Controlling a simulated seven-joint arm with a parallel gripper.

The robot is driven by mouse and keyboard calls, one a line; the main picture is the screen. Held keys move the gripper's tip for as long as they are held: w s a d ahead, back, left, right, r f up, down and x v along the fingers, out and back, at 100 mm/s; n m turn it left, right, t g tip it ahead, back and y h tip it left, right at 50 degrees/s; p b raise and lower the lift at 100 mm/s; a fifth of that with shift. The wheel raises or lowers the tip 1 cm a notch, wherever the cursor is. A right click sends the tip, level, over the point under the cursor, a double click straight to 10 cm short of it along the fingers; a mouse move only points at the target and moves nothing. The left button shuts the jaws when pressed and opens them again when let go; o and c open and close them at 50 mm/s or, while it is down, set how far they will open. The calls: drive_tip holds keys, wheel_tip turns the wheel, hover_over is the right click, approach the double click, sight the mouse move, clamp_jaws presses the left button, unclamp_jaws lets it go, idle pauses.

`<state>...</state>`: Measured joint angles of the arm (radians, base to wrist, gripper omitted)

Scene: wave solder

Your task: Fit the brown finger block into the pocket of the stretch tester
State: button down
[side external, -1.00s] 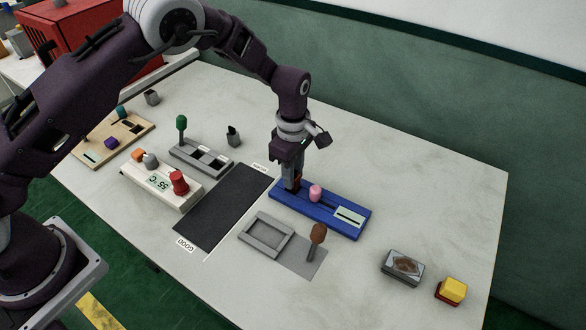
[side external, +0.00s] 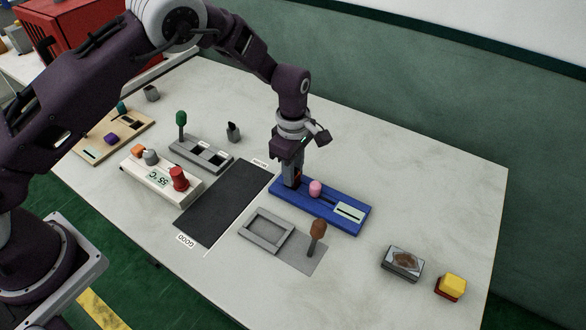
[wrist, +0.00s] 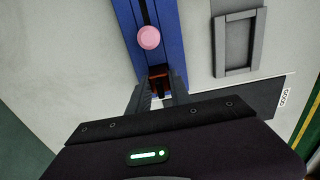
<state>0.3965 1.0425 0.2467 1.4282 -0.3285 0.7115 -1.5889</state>
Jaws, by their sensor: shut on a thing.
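The stretch tester is the blue base (side external: 330,213) with a pink knob (side external: 315,188) on a dark slot and a pale scale plate at its right end. My gripper (side external: 293,185) points down at the tester's left end. In the wrist view its fingers (wrist: 158,92) are shut on the brown finger block (wrist: 158,82), a small reddish-brown piece at the end of the blue base. The block is at or in the pocket there. The fingers hide most of it, so I cannot tell how deep it sits.
A grey tray (side external: 262,243) and a brown-knobbed handle (side external: 318,232) stand in front of the tester. A dark mat (side external: 222,205) and white temperature box (side external: 158,181) lie left. A metal tin (side external: 402,263) and yellow-topped block (side external: 451,287) stand right.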

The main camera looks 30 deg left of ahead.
drive_tip(key=shift+f, duration=0.6)
idle(0.3)
drive_tip(key=c, duration=1.1)
unclamp_jaws()
wheel_tip(320, 180, up, 7)
drive_tip(key=shift+r, duration=0.1)
